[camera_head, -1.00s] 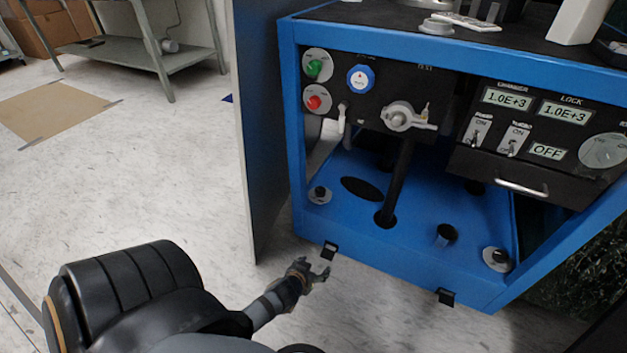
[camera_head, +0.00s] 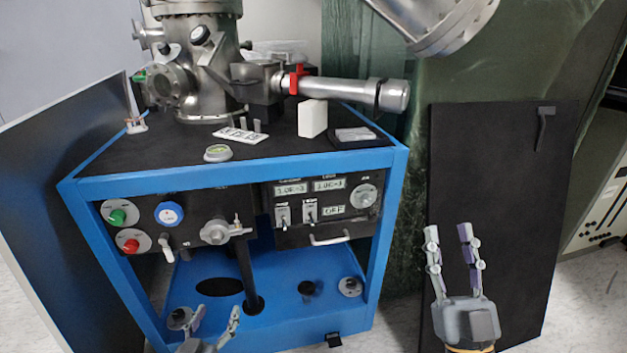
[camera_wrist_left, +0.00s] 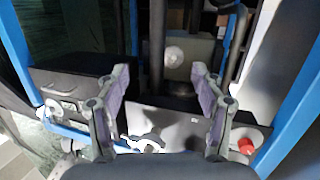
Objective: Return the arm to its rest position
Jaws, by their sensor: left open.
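My left gripper (camera_head: 214,314) is at the bottom edge of the head view, in front of the blue cabinet's lower opening. Its fingers stand apart with nothing between them. In the left wrist view its two fingers (camera_wrist_left: 160,85) are spread in front of the cabinet's dark control panel, which appears upside down there. My right gripper (camera_head: 449,232) points upward at the right, in front of a black panel (camera_head: 500,190). Its fingers are apart and empty. Most of both arms is out of view.
The blue cabinet (camera_head: 240,179) carries a steel vacuum chamber (camera_head: 207,75) with a side tube. Its front has green (camera_head: 117,217) and red (camera_head: 130,246) buttons, a blue knob (camera_head: 168,213), a valve handle, switches and a drawer handle (camera_head: 330,238). A dark door panel (camera_head: 50,190) stands open at left.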

